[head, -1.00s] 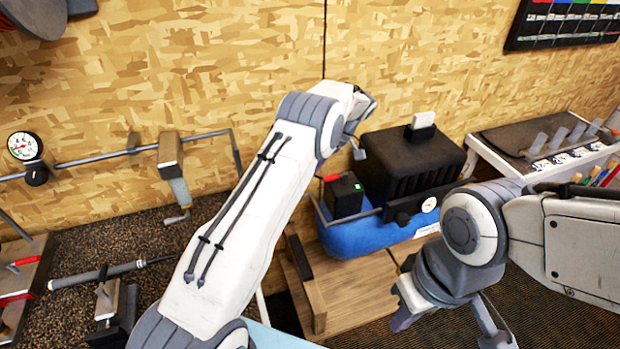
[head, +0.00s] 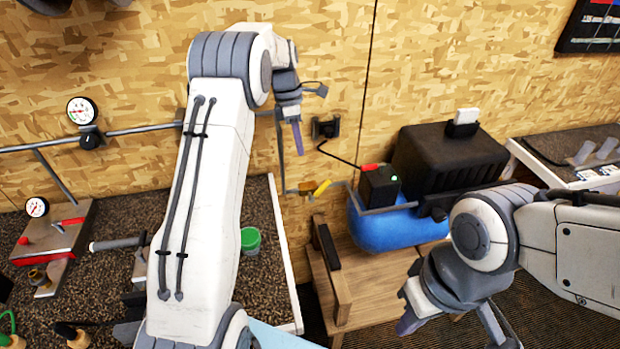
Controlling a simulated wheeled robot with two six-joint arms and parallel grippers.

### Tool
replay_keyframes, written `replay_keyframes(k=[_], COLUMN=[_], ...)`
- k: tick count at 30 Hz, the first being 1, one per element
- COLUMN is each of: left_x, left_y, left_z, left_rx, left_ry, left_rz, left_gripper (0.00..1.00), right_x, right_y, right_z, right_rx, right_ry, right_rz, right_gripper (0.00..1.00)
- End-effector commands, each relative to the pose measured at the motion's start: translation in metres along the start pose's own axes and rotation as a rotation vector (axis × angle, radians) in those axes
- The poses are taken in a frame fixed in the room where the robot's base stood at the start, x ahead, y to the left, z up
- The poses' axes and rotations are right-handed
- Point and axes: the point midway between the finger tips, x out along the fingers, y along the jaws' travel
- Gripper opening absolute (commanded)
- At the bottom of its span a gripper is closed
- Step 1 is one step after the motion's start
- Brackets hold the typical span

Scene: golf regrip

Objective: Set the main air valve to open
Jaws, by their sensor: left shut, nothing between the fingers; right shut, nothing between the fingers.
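A small valve with a brass body (head: 306,187) and a yellow lever (head: 322,188) sits on the thin grey pipe between the wall pipe and the blue compressor. The lever slants up to the right, at a slight angle to the pipe. My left gripper (head: 297,138) is shut and empty, pointing down in front of the wall, above the valve and a little to its left. It is apart from the lever. My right gripper (head: 440,322) is low at the right, in front of the compressor, well away from the valve, with nothing held.
The blue compressor (head: 380,232) with its black box (head: 380,186) stands on a wooden stand (head: 345,290) right of the valve. A wall socket (head: 326,128) with a cable is above. A workbench (head: 270,265) with a green cup (head: 250,240) and gauges is at left.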

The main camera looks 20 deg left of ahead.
Motion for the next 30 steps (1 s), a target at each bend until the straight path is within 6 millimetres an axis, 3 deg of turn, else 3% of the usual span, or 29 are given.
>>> replay_keyframes(k=[12, 18, 30], left_x=[0.084, 0.102, 0.110], left_y=[-0.003, -0.001, -0.001], left_z=[0.003, 0.022, 0.027], left_rx=[0.005, 0.005, 0.003], left_ry=[0.004, 0.004, 0.004], left_rz=[-0.007, -0.003, -0.001], left_gripper=[0.00, 0.00, 0.00], right_x=[-0.031, -0.045, -0.047], right_y=[-0.002, -0.003, -0.003], right_z=[-0.002, -0.002, -0.003], right_rx=[-0.003, -0.006, -0.007], right_ry=[0.000, 0.000, 0.000], right_rz=[0.000, 0.000, 0.000], right_gripper=[0.00, 0.00, 0.00])
